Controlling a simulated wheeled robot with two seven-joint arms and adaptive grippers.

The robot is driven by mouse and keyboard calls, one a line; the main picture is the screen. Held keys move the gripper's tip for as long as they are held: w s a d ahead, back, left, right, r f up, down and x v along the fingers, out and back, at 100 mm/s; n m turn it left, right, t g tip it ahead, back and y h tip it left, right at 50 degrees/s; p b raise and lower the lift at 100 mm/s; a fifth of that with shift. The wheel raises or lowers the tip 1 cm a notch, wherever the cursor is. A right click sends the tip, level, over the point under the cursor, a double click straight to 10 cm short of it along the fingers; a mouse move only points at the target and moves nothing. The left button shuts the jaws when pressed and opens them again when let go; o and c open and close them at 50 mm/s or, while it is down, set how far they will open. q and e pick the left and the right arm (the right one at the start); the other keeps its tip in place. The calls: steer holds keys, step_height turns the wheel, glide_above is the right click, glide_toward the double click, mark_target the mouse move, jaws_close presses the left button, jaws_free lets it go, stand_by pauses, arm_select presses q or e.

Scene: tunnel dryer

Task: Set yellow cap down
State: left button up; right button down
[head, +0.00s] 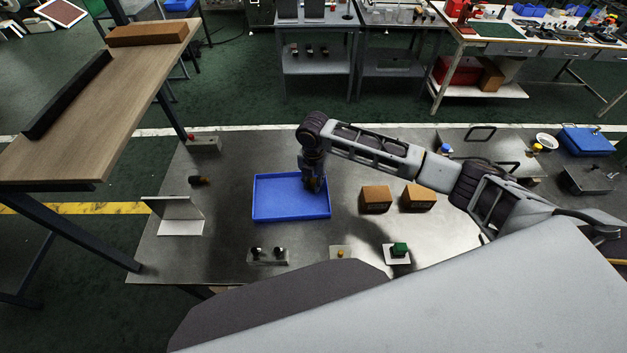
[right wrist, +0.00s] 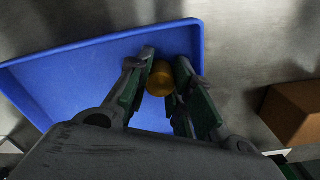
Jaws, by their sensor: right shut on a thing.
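The yellow cap (right wrist: 161,79) is between the fingers of my right gripper (right wrist: 163,92) in the right wrist view, and the gripper is shut on it. In the head view my right gripper (head: 314,184) points down at the right part of the blue tray (head: 262,216), and the cap is hidden there. The blue tray (right wrist: 60,88) lies under the gripper in the right wrist view; its inside looks empty. I cannot tell whether the cap touches the tray floor. My left gripper is not in view.
Two brown blocks (head: 376,199) (head: 419,197) stand right of the tray. A white angled stand (head: 179,214) is at left. A holder with black knobs (head: 268,256), a small yellow piece on a plate (head: 340,252) and a green piece (head: 400,249) are along the front edge.

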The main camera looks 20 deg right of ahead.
mark_target(313, 180)
steer(key=c, duration=1.5)
jaws_free()
steer(key=shift+c, duration=0.2)
step_height(313, 180, up, 12)
steer(key=b, duration=0.1)
steer(key=shift+r, duration=0.15)
